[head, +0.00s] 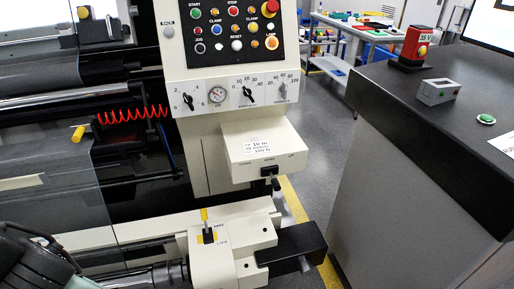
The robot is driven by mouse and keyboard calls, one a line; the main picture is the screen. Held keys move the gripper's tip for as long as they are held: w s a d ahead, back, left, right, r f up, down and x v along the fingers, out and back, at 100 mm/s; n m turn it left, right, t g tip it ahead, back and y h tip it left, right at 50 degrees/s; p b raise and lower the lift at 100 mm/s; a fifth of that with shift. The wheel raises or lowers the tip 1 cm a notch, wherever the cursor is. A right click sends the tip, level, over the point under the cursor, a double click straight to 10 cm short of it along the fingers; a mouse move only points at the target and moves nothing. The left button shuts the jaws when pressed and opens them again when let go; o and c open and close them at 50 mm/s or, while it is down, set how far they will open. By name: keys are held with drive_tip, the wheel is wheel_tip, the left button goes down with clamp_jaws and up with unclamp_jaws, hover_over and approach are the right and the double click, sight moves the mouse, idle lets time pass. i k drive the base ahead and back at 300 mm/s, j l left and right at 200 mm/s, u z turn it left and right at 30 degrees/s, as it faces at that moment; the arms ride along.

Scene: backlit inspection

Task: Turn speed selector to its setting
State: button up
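The machine's pale control panel carries a strip of dials below its buttons. A left black rotary knob (188,102) has a scale with a 2 and higher numbers. A middle black rotary knob (248,95) has a scale up to about 40, and its pointer leans up and left. A grey right knob (283,90) has a scale up to about 100. The captions are too small to tell which is the speed selector. No gripper fingers show. A dark rounded shape at the bottom left may be part of my arm.
A round gauge (217,94) sits between the knobs. Buttons and a red stop knob (269,8) are above. A dark-topped counter (440,110) stands right, beyond a floor gap. A clear guard covers the left.

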sight(246, 92)
drive_tip(key=i+l+u, duration=0.4)
drive_tip(key=i+l, duration=0.45)
drive_tip(key=k+l+z, duration=0.15)
drive_tip(key=z, duration=0.3)
drive_tip(key=i+l, duration=0.05)
drive_tip(key=l, duration=0.05)
